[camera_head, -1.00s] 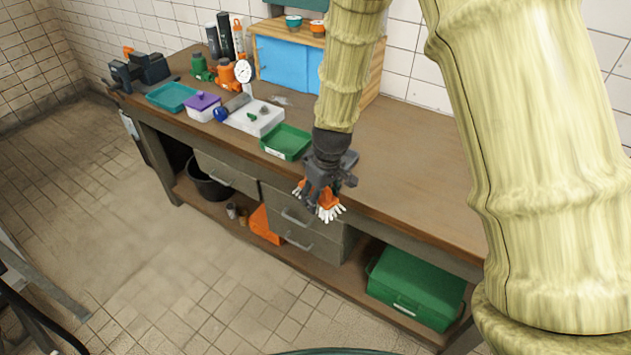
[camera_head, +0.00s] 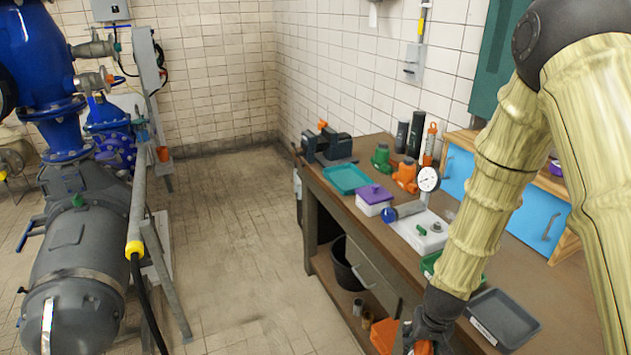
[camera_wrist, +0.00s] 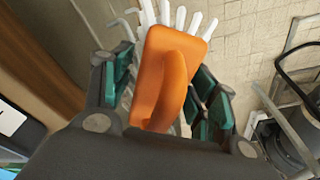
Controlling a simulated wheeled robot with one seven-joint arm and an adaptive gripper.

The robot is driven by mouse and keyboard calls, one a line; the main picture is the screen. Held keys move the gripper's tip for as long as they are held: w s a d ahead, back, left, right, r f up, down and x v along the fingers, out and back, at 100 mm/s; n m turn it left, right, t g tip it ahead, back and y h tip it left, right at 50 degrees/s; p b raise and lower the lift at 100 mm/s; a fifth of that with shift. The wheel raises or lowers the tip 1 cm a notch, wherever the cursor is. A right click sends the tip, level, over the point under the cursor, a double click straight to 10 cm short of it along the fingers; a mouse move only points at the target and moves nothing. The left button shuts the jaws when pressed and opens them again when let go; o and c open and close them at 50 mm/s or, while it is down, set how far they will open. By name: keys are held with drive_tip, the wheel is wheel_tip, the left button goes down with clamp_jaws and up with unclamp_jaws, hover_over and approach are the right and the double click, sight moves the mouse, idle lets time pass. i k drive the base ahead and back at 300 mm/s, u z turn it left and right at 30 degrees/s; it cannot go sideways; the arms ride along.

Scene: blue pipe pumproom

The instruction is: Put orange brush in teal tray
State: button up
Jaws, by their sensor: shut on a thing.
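The orange brush (camera_wrist: 168,82) with white bristles is between the teal-padded fingers of my gripper (camera_wrist: 165,90) in the wrist view. My gripper is shut on it. In the head view my gripper (camera_head: 425,335) is at the bottom edge, by the bench's front edge, and only a bit of orange shows below it. The teal tray (camera_head: 346,179) lies on the far part of the bench, near the vise, and looks empty. My gripper is well to the near side of it, apart from it.
Between them on the bench are a purple-lidded box (camera_head: 374,198), a white tray (camera_head: 424,231), a pressure gauge (camera_head: 428,179) and a green tray (camera_head: 431,263) partly behind my arm. A dark grey tray (camera_head: 500,318) lies near my gripper. Open floor (camera_head: 240,230) lies left of the bench.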

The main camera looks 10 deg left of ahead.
sight(347, 180)
drive_tip(key=u, duration=0.35)
drive_tip(key=i, duration=1.15)
drive_tip(key=u, duration=0.1)
